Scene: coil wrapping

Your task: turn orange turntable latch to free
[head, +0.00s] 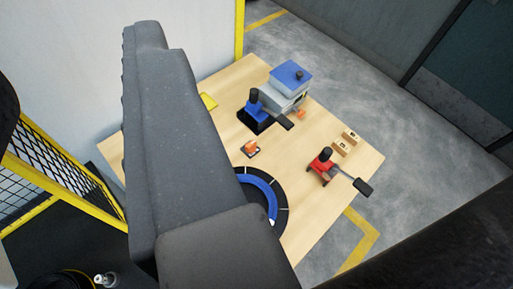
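A small orange latch (251,147) sits on a dark base on the wooden table, just beyond the rim of the turntable. Its exact turn position is too small to tell. The turntable (262,190) shows as a dark disc with a blue ring and white marks; its left part is hidden behind a large grey part of my arm. The fingers of my gripper do not show, so I cannot see where they are relative to the latch.
On the wooden table (225,125) stand a blue device with a black handle (255,113), a grey box with a blue top (290,80), a red device with a lever (322,163) and small wooden blocks (345,143). Yellow-framed mesh fencing (60,165) is at left.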

